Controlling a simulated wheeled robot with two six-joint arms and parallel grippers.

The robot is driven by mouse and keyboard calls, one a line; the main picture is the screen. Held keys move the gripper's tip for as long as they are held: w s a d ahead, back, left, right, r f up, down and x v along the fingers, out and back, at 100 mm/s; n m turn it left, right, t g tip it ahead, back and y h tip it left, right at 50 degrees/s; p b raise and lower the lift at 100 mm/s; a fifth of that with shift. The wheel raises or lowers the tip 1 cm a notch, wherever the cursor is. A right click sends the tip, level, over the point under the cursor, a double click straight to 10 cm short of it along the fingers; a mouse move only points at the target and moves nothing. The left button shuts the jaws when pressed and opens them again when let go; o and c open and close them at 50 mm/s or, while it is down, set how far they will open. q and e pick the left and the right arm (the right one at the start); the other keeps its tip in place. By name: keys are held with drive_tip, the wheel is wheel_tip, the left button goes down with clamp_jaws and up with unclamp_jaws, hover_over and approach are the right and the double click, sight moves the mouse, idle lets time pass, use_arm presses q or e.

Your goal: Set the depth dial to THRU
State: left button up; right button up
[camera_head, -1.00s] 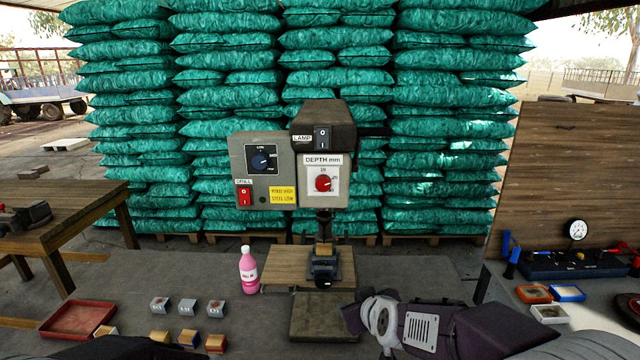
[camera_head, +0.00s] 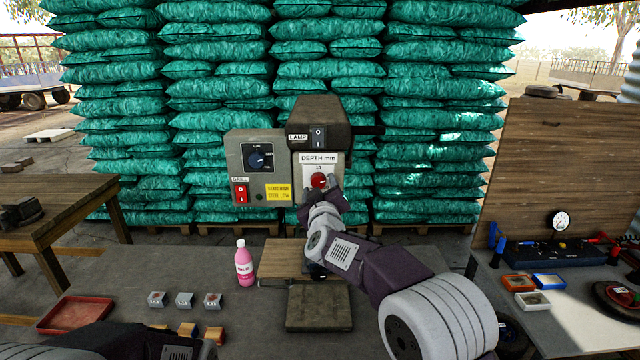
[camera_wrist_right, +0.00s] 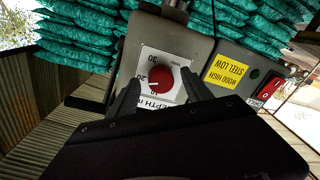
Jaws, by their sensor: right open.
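The red depth dial (camera_head: 319,180) sits on a white plate marked DEPTH mm on the front of the drill press head (camera_head: 322,138). My right gripper (camera_head: 322,188) is raised in front of it, partly covering the plate's lower right. In the right wrist view the dial (camera_wrist_right: 160,85) shows between the two open fingers (camera_wrist_right: 160,92), one on each side; I cannot tell whether they touch it. Its white mark points near the 20 label. No THRU label is readable. My left arm (camera_head: 120,342) is low at the bottom left; its finger state is unclear.
A grey control box (camera_head: 257,165) with a blue-black knob and red DRILL switch adjoins the dial on the left. A LAMP switch (camera_head: 318,137) is just above. A pink bottle (camera_head: 244,264), small blocks (camera_head: 184,299) and a red tray (camera_head: 75,314) stand on the bench.

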drive_tip(key=shift+w, duration=0.2)
drive_tip(key=shift+s+r, duration=0.1)
drive_tip(key=shift+a, duration=0.1)
drive_tip(key=shift+c, duration=0.9)
clamp_jaws()
